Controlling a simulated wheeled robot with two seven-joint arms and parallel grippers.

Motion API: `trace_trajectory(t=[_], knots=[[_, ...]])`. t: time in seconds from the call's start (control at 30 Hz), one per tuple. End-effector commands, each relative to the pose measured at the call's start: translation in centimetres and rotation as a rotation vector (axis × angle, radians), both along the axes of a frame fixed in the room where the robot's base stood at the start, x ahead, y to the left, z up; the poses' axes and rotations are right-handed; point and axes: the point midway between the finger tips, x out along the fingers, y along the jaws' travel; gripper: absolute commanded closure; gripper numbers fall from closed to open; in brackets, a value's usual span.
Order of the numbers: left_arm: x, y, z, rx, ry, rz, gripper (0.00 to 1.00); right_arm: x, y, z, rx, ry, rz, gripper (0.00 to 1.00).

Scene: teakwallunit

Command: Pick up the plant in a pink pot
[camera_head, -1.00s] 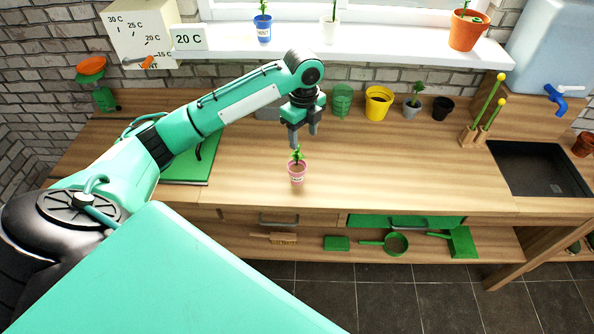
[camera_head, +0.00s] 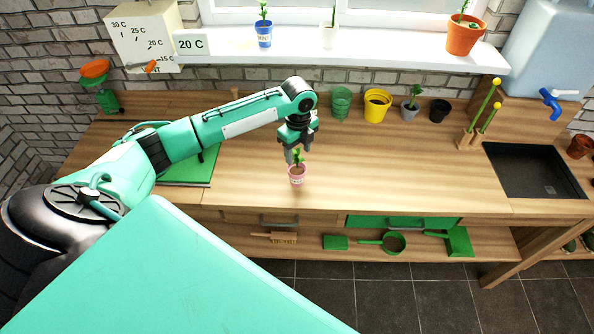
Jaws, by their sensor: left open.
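The plant in a pink pot (camera_head: 297,175) stands upright on the wooden worktop, near its front edge. Its small green leaves (camera_head: 298,157) rise above the pot. My left gripper (camera_head: 297,154) points down right above the pot and is open. Its fingertips are at the height of the leaves, around or just behind them; I cannot tell which. The fingers do not appear to touch the pot. My right gripper is not in view.
A yellow pot (camera_head: 377,106), a grey pot with a plant (camera_head: 410,110) and a black pot (camera_head: 439,110) stand at the back. A green cutting mat (camera_head: 190,172) lies left. A sink (camera_head: 535,170) is at right. The worktop right of the pink pot is clear.

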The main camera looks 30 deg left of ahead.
Motion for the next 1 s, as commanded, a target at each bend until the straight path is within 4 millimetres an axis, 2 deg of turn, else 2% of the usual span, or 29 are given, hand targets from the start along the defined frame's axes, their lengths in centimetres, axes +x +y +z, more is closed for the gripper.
trace_trajectory(t=[0.03,0.1,0.3,0.53,0.8,1.0], knots=[[-0.1,-0.1,-0.3,-0.002,0.005,0.001,0.45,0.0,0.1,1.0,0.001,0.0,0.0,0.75],[0.0,-0.2,-1.2,0.0,0.004,0.001,0.45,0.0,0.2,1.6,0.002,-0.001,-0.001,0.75],[0.0,-0.2,-3.4,0.0,0.001,0.0,0.45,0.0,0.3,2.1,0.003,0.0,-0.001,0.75],[0.0,-0.1,-3.7,0.001,0.0,0.0,0.45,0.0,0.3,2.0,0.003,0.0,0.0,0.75],[0.0,-0.1,-3.6,0.0,0.0,0.0,0.98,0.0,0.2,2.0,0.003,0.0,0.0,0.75],[0.0,-0.1,-3.6,0.0,-0.001,0.0,1.0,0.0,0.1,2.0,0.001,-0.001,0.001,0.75]])
